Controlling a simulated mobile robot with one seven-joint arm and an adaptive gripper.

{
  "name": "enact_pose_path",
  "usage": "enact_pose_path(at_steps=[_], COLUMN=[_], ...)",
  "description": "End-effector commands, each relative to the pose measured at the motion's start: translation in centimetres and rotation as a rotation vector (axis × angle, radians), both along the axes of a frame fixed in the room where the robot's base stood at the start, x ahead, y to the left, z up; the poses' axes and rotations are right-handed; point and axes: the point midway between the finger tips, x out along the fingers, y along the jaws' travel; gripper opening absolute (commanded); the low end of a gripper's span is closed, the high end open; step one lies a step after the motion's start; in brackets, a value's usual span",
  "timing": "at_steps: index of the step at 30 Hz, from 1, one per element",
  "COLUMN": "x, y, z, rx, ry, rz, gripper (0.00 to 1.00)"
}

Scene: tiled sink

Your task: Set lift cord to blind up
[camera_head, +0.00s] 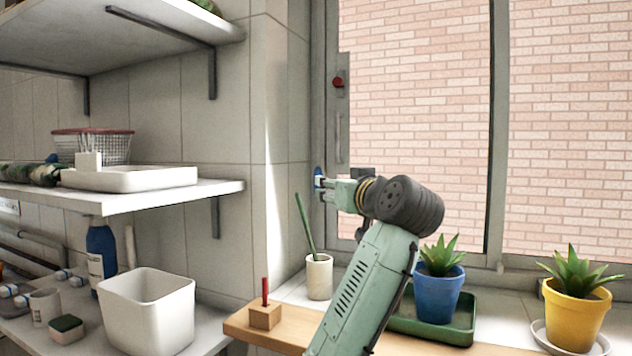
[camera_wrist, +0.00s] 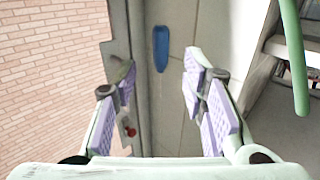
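A small blue oval piece (camera_head: 318,178), which looks like the cord's pull or cleat, is on the wall strip left of the window frame. It also shows upright in the wrist view (camera_wrist: 161,48), between and just beyond the fingertips. My gripper (camera_head: 326,187) reaches left to it from the window side. In the wrist view my gripper (camera_wrist: 158,68) has its two fingers wide apart, with nothing held between them. I cannot make out a thin cord or the blind itself. A red knob (camera_head: 338,83) sits on a grey plate on the window frame, above my gripper.
A white pot (camera_head: 319,278) with a green stick stands below my gripper. A blue plant pot (camera_head: 439,293) in a green tray and a yellow plant pot (camera_head: 573,316) are on the sill. Wall shelves (camera_head: 220,188) are at left.

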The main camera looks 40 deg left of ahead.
Motion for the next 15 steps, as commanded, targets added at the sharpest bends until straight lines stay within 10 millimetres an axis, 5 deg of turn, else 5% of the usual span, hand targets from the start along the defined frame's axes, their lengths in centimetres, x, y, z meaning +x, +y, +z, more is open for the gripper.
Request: enact_pose_path(at_steps=[15], x=[4.4], y=[7.5], z=[0.3], rx=[0.001], ry=[0.001], rz=[0.002], gripper=[0.39])
